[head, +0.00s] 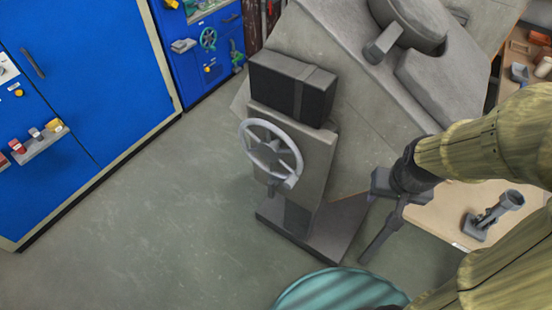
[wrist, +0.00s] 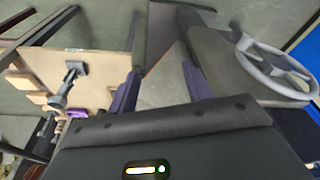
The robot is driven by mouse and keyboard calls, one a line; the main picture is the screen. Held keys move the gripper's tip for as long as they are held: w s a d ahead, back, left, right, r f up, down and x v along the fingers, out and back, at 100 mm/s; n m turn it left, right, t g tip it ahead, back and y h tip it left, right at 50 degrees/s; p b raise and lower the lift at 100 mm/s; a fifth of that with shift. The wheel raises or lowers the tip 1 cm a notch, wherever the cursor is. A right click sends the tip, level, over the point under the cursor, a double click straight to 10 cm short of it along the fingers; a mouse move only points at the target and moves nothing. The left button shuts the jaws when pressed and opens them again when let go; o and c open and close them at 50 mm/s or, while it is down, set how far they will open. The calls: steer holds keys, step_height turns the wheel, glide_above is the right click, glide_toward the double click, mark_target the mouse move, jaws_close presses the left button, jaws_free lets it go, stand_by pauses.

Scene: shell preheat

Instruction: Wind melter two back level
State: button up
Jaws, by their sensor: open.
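A pale grey spoked handwheel (head: 271,151) with a small handle at its lower edge is on the front of a grey pedestal (head: 309,160). It also shows at the right of the wrist view (wrist: 273,68). Behind the pedestal is a large grey machine body (head: 420,78); its top is cut off by the frame, and I see no number on it, so I cannot tell whether it is melter two or level. My gripper (head: 372,225) is open and empty, right of the pedestal and apart from the wheel. Its two fingers show apart in the wrist view (wrist: 160,84).
A light-topped table (head: 435,222) holding a small grey device (head: 491,214) stands at the right. A teal ribbed round object (head: 340,290) is at the bottom. Blue cabinets (head: 108,75) line the left. The grey floor (head: 165,205) between cabinets and pedestal is clear.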

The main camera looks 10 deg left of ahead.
steer(key=w+p+v, duration=0.2)
steer(key=p+v, duration=0.6)
steer(key=m+t+y+b, duration=0.1)
steer(key=m+t+b, duration=0.2)
steer(key=t+b, duration=0.55)
glide_above(295, 157)
steer(key=s+d+b, duration=0.3)
steer(key=s+d, duration=0.1)
step_height(295, 157, down, 11)
steer(key=g, duration=0.2)
steer(key=shift+m+t+h, duration=0.3)
steer(key=shift+t+h, duration=0.2)
steer(key=shift+t, duration=0.25)
steer(key=a+f+b, duration=0.2)
steer(key=f+b, duration=0.1)
steer(key=a+f+b, duration=0.1)
steer(key=a+f, duration=0.1)
steer(key=shift+w+f+b, duration=0.1)
steer(key=shift+w+b, duration=0.15)
steer(key=shift+b, duration=0.1)
steer(key=s+a+f+m+t+h+b, duration=0.1)
steer(key=s+a+f+t+h+b, duration=0.2)
steer(key=s+f+b, duration=0.3)
steer(key=s+a+f+m+t+h+b, duration=0.2)
steer(key=s+a+f+t+h+b, duration=0.1)
steer(key=s+f+b, duration=0.4)
steer(key=b, duration=0.3)
steer(key=shift+s+b, duration=0.25)
steer(key=shift+b, duration=0.15)
steer(key=shift+f, duration=0.1)
